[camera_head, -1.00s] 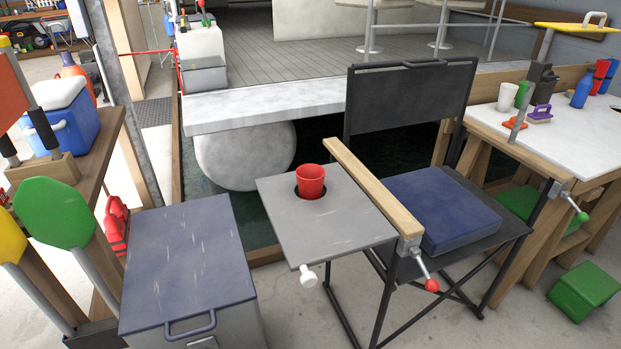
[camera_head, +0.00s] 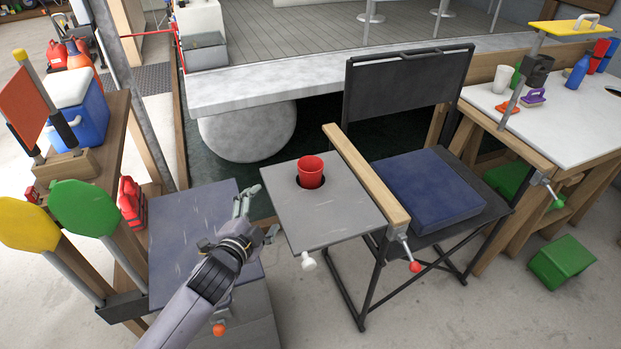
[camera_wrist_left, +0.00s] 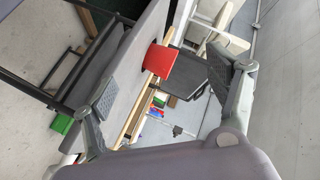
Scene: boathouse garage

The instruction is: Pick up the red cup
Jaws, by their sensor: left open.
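The red cup (camera_head: 310,172) stands upright in the round hole of the grey side tray (camera_head: 345,215), which is fixed beside the folding chair's wooden armrest. My left gripper (camera_head: 257,212) is open and empty, over the blue-lidded box just left of the tray and apart from the cup. In the left wrist view, the red cup (camera_wrist_left: 155,58) shows beyond and between the spread fingers of the left gripper (camera_wrist_left: 158,85). The lower part of the cup is hidden in the hole. My right gripper is not in view.
The folding chair with a blue cushion (camera_head: 425,200) stands right of the tray. A white-topped workbench (camera_head: 580,125) with cups and a blue bottle is at the right. Green and yellow paddles (camera_head: 83,208) stand at the left, near the blue-lidded box (camera_head: 180,230).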

